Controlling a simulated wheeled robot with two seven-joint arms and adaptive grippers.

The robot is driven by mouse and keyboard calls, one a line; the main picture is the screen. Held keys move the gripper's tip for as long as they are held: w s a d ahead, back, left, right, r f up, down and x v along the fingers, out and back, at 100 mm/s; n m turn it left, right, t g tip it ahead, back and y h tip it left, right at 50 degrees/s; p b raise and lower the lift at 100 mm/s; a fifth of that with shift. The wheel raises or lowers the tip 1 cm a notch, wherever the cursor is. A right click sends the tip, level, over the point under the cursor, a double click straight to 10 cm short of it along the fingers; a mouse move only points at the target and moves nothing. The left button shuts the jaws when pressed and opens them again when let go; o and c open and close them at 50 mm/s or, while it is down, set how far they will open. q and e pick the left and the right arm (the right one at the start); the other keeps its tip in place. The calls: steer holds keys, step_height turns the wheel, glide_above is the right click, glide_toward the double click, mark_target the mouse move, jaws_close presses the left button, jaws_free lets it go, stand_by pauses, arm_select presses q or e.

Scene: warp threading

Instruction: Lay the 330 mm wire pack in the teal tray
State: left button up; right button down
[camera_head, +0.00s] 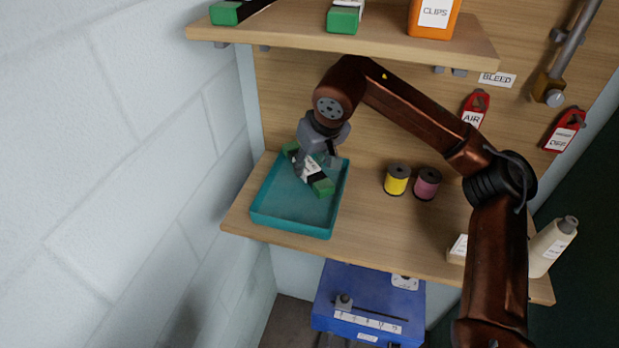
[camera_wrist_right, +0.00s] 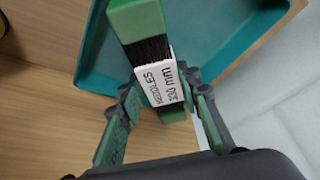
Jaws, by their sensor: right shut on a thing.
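The wire pack (camera_head: 322,186) has green ends, dark strands and a white label. In the right wrist view the label on the pack (camera_wrist_right: 162,84) reads 330 mm. My right gripper (camera_head: 313,160) is shut on the pack around its label, and its fingers (camera_wrist_right: 160,92) also show in the wrist view. The pack is over the back right part of the teal tray (camera_head: 288,221), lying slantwise across it. I cannot tell whether it touches the tray floor. The tray (camera_wrist_right: 227,50) is otherwise empty where I can see it. My left gripper is not in view.
The tray stands on a wooden shelf (camera_head: 370,228) near a pale wall. A yellow spool (camera_head: 397,180) and a pink spool (camera_head: 427,184) stand right of it. An upper shelf (camera_head: 290,28) holds green-ended packs and an orange CLIPS box (camera_head: 433,16). A white bottle (camera_head: 551,247) stands far right.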

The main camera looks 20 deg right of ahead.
mark_target(313, 170)
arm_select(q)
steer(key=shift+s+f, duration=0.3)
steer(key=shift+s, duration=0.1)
arm_select(e)
steer(key=shift+w+f, duration=0.15)
steer(key=shift+f, duration=2.3)
arm_select(q)
steer(key=shift+b, duration=0.3)
arm_select(e)
steer(key=shift+f, duration=0.1)
steer(key=c, duration=1.4)
jaws_free()
steer(key=shift+d+f, duration=0.1)
steer(key=shift+r, duration=0.25)
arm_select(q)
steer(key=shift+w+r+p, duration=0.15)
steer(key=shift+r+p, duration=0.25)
arm_select(e)
steer(key=v, duration=0.7)
steer(key=shift+r, duration=0.15)
